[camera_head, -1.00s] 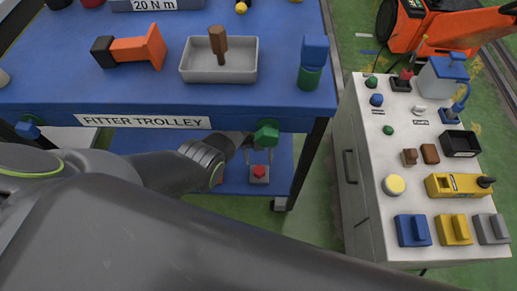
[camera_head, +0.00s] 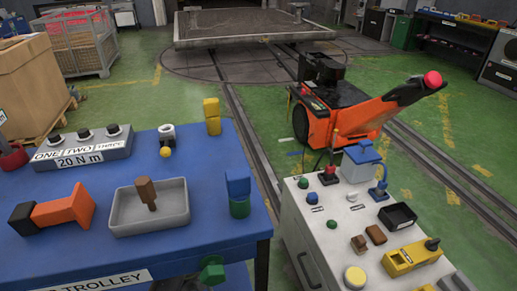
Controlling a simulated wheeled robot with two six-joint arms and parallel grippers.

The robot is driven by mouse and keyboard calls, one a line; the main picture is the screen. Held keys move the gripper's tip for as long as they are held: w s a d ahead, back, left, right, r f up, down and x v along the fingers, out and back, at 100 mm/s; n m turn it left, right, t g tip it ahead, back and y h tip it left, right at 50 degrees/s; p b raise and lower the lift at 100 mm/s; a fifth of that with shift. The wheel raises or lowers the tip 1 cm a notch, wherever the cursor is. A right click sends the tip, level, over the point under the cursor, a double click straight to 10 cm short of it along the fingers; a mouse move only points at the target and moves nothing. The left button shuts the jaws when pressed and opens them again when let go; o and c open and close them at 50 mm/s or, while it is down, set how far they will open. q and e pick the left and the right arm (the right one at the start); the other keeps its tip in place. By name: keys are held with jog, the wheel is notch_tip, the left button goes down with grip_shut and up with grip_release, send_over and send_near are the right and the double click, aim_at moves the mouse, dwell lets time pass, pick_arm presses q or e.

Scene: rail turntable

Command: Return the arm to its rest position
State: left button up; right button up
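Neither of my arms nor either gripper shows in the head view now. The blue fitter trolley (camera_head: 90,165) stands at the lower left. On its top lie an orange and black tool (camera_head: 62,211) and a grey tray (camera_head: 172,217) with a brown-handled item (camera_head: 146,193) in it. A blue and green block (camera_head: 239,192) stands near the trolley's right edge. A green knob (camera_head: 212,271) shows at the trolley's front edge, at the bottom of the picture.
A white control cabinet (camera_head: 310,228) with buttons and small boxes stands at the right. An orange machine (camera_head: 335,115) stands behind it, beside floor rails (camera_head: 250,145). A crate (camera_head: 30,85) is at the far left. Green floor lies open at the right.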

pick_arm(q)
jog(key=s+a+r+n+t+y, duration=0.1)
jog(key=s+a+r+n+t, duration=0.1)
jog(key=s+a+r+n, duration=0.4)
jog(key=s+a+r+n+t+y, duration=0.15)
jog(key=s+r+n, duration=0.35)
jog(key=s+n, duration=0.55)
jog(key=s+a+r+n+t+y, duration=0.1)
jog(key=s+a+r+n+t, duration=0.2)
jog(key=s+a+r+n, duration=0.5)
jog(key=s+d+f+n+g+h, duration=0.1)
jog(key=s+d+f, duration=0.15)
jog(key=f, duration=1.35)
jog(key=s+d+f+n+g, duration=0.1)
jog(key=s+d+f+g, duration=0.15)
jog(key=f, duration=1.35)
jog(key=s+a+r+t+p, duration=0.1)
jog(key=s+r+p, duration=0.3)
jog(key=s+p, duration=0.5)
jog(key=shift+a+r+p, duration=0.4)
jog(key=shift+a+p, duration=0.1)
jog(key=shift+p, duration=2.75)
pick_arm(e)
jog(key=s+d+r, duration=0.1)
jog(key=s+r, duration=0.2)
jog(key=s, duration=0.6)
jog(key=shift+s+d+r+n, duration=0.2)
jog(key=shift+d+r+n, duration=0.1)
jog(key=shift+r, duration=0.05)
